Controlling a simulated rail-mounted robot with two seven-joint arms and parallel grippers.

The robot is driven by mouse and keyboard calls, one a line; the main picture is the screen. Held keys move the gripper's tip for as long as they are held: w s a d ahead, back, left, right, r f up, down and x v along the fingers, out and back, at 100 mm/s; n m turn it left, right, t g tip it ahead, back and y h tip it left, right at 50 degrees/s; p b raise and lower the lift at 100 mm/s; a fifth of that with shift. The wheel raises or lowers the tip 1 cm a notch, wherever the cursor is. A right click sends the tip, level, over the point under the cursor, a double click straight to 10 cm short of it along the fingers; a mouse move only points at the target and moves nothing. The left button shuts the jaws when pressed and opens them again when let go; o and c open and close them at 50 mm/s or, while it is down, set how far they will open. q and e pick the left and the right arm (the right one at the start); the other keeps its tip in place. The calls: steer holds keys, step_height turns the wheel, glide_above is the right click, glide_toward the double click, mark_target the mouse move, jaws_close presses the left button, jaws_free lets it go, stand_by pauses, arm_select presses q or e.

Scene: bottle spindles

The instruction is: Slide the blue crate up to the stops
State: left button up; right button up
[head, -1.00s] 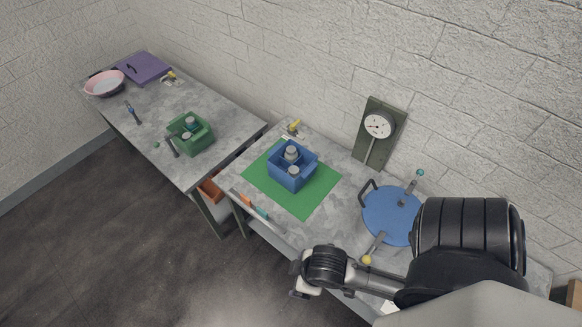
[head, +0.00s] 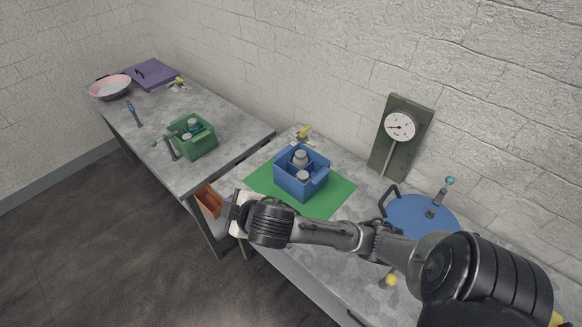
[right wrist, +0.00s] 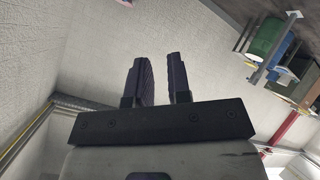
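The blue crate (head: 302,184) stands upright on the green mat (head: 335,196) on the near table, with grey-topped bottles (head: 300,157) in its compartments. My right gripper (head: 234,212) is at the table's front edge, left of and nearer than the crate, apart from it. In the right wrist view its two fingers (right wrist: 159,75) stand apart with nothing between them. The arm covers the mat's front edge. I cannot clearly make out the stops. My left gripper is not in view.
A yellow-handled fitting (head: 303,133) sits behind the crate. A blue disc (head: 415,212) with posts and a dial gauge (head: 400,126) are to the right. The far table holds a green crate (head: 195,140), a pink bowl (head: 110,86) and a purple panel (head: 152,73).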

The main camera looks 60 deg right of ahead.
steer(key=w+d+r+n+t+h+b, duration=0.1)
steer(key=w+d+r+n+t+b, duration=0.35)
steer(key=d, duration=0.35)
steer(key=w+d+r+n+t+b, duration=0.4)
steer(key=d+r+n+t+b, duration=0.1)
steer(key=d+r+n, duration=0.15)
steer(key=w+d+r+n+t+h+b, duration=0.1)
steer(key=w+d+r+n+t+b, duration=0.35)
steer(key=d, duration=0.35)
steer(key=w+d+f+n+g+y, duration=0.1)
steer(key=d+f+n+g+y, duration=0.25)
steer(key=f+n+g, duration=0.35)
steer(key=w+d+f+n+g+y, duration=0.15)
steer(key=f+n+g+y, duration=0.35)
steer(key=f, duration=0.5)
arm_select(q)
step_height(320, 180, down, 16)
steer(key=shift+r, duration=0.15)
arm_select(e)
steer(key=s+d+f+g+h, duration=0.2)
steer(key=s+d+f+g, duration=0.1)
steer(key=s+f+g, duration=0.2)
steer(key=s+d+f+g+h, duration=0.1)
steer(key=s+d+f+g, duration=0.2)
steer(key=s+f+g, duration=0.3)
steer(key=s, duration=0.3)
steer(key=shift+f+g+h, duration=0.3)
steer(key=shift+f+h, duration=0.05)
steer(key=shift+f, duration=0.05)
